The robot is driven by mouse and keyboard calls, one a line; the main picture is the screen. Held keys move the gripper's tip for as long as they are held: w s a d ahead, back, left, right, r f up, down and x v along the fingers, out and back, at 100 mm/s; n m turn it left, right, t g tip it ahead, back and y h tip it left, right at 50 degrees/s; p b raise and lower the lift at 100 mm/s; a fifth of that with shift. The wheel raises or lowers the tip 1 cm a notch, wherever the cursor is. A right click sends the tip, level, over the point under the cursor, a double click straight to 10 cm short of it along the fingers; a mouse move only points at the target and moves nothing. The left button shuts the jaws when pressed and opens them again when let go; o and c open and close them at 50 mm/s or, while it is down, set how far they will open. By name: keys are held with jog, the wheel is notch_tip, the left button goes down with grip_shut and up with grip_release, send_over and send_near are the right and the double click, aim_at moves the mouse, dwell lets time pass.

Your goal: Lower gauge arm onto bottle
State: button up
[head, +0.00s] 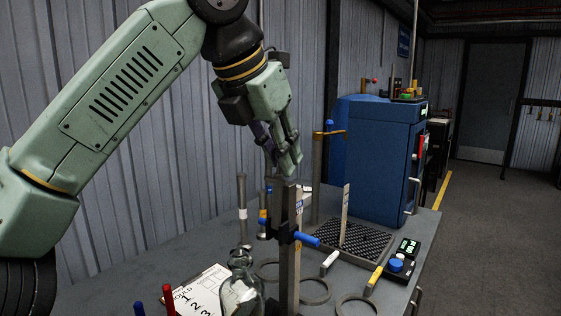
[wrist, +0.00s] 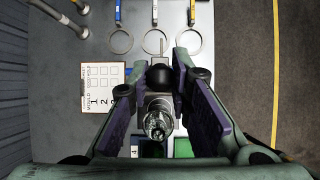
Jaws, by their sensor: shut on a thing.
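The gauge stand shows in the head view as an upright metal post (head: 290,262) with a blue handle (head: 307,240) on its side. My gripper (head: 287,168) points down at the top of this stand. It is shut on the gauge arm, whose exact contact is largely hidden by the fingers. In the wrist view a dark rounded piece (wrist: 160,75) of the gauge lies between the two fingers. The clear glass bottle (head: 240,287) stands upright beside the post. From above, the bottle (wrist: 158,122) shows below the dark piece.
A clipboard (head: 198,292) with numbered sheet lies on the grey table. Metal rings (head: 357,305) with coloured handles lie to the right. A dark mesh tray (head: 350,240) and a small display box (head: 402,262) are farther right. A blue cabinet (head: 385,150) stands behind.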

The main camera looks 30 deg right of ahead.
jog(key=shift+s+a, duration=0.2)
jog(key=shift+a, duration=0.4)
jog(key=shift+s+a, duration=0.2)
jog(key=shift+a, duration=0.4)
jog(key=shift+s+a+f+b, duration=0.45)
jog(key=shift+a+f+b, duration=0.25)
jog(key=shift+a, duration=0.5)
jog(key=shift+s+a+f+b, duration=0.4)
jog(key=shift+a+f+b, duration=0.3)
jog(key=shift+a, duration=0.55)
jog(key=shift+s+a+f+b, duration=0.5)
jog(key=shift+a+b, duration=0.25)
jog(key=shift+a, duration=0.45)
jog(key=o, duration=1.6)
